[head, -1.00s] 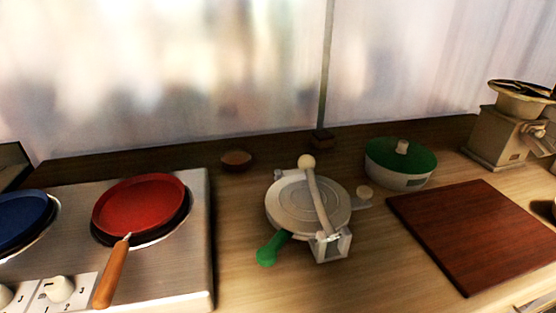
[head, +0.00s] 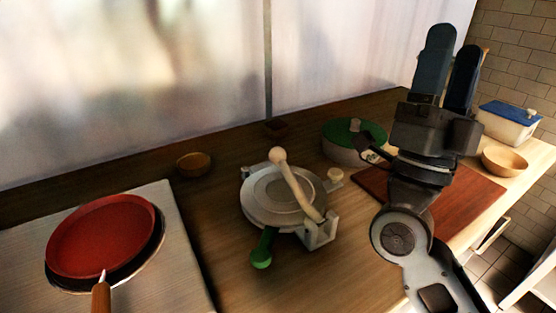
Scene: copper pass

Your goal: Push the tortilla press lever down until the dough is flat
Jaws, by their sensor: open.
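The tortilla press (head: 262,210) stands on the wooden counter in the middle of the head view. It is a round grey metal press with its top plate lying over the base. Its lever (head: 297,188) is a pale arm with a round knob, running over the top plate from the bracket at the right. A green handle (head: 262,248) sticks out at the front. No dough shows. My gripper (head: 452,65) is at the right, raised, fingers pointing up, open and empty, well apart from the press.
A red pan (head: 102,236) sits on the stove (head: 185,255) at the left. A green-lidded pot (head: 350,150) stands behind the press, partly behind my arm. A dark red board (head: 470,205), a wooden bowl (head: 505,160) and a blue-lidded box (head: 508,122) are at the right.

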